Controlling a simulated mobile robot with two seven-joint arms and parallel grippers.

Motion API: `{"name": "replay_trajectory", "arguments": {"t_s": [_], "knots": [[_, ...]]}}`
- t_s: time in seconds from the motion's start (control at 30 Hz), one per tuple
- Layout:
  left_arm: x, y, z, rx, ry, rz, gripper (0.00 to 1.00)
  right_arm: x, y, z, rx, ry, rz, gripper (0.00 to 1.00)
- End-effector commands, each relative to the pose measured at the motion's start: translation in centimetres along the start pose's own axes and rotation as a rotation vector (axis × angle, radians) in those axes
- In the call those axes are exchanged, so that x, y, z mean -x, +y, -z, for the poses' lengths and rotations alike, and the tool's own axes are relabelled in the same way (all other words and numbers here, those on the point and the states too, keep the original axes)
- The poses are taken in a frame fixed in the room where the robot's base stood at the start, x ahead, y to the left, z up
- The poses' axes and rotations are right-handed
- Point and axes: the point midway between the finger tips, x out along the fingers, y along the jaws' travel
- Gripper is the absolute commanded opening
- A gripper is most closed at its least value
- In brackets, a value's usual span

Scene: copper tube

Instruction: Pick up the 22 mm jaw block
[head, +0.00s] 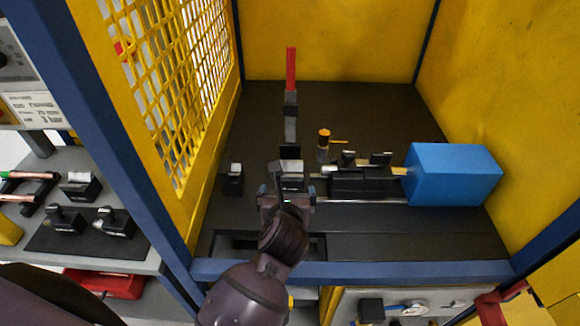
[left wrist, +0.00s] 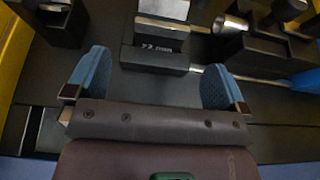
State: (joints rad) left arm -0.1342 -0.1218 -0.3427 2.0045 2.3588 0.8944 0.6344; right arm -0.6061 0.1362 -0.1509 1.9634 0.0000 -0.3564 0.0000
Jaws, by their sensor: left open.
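The jaw block (head: 291,168) is a black block with a shiny metal top, standing on the dark machine bed. In the left wrist view the block (left wrist: 155,58) has an upside-down label that looks like 22 mm. My left gripper (head: 287,193) is open and empty, just on the near side of the block. In the wrist view its blue pads (left wrist: 155,82) are wide apart, one toward each side of the block, with the block mostly beyond them. The arm hides the block's lower front in the head view. My right gripper does not show.
A black clamp assembly (head: 362,182) and a blue box (head: 452,175) stand right of the block. A red-handled lever (head: 291,70) rises behind it. A small black block (head: 233,180) stands left. Yellow mesh (head: 165,85) and blue posts enclose the bed. Several jaw blocks sit on the left shelf.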

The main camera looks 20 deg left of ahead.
Motion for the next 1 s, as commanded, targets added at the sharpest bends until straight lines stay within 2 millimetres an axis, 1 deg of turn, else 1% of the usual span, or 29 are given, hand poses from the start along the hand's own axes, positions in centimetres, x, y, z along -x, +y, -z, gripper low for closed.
{"name": "replay_trajectory", "arguments": {"t_s": [0.03, 0.1, 0.2, 0.3, 0.53, 0.63, 0.8, 0.9, 1.0], "knots": [[-0.7, 0.0, -0.1, -0.001, 0.0, 0.0, 1.0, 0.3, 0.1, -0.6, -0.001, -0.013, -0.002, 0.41], [-1.8, 0.0, -0.1, -0.002, -0.001, 0.001, 1.0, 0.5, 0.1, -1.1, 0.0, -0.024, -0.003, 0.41], [-3.2, -0.1, 0.0, -0.003, -0.001, 0.0, 1.0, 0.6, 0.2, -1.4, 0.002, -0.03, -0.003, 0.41], [-4.2, 0.0, -0.1, -0.003, -0.002, 0.0, 1.0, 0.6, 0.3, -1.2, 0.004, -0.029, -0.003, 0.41], [-5.5, -0.1, 0.0, -0.004, -0.003, 0.0, 1.0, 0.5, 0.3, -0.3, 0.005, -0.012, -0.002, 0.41], [-6.7, -0.1, 0.0, -0.005, -0.002, -0.001, 1.0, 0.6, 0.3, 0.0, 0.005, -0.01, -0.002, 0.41], [-8.9, -0.3, 0.2, -0.005, -0.002, -0.001, 1.0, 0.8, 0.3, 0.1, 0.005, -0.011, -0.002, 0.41], [-9.7, -0.3, 0.2, -0.004, -0.003, 0.0, 1.0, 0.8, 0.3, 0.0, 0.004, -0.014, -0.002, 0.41], [-10.0, -0.2, 0.2, -0.003, -0.003, 0.0, 1.0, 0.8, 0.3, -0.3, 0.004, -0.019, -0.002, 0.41]]}}
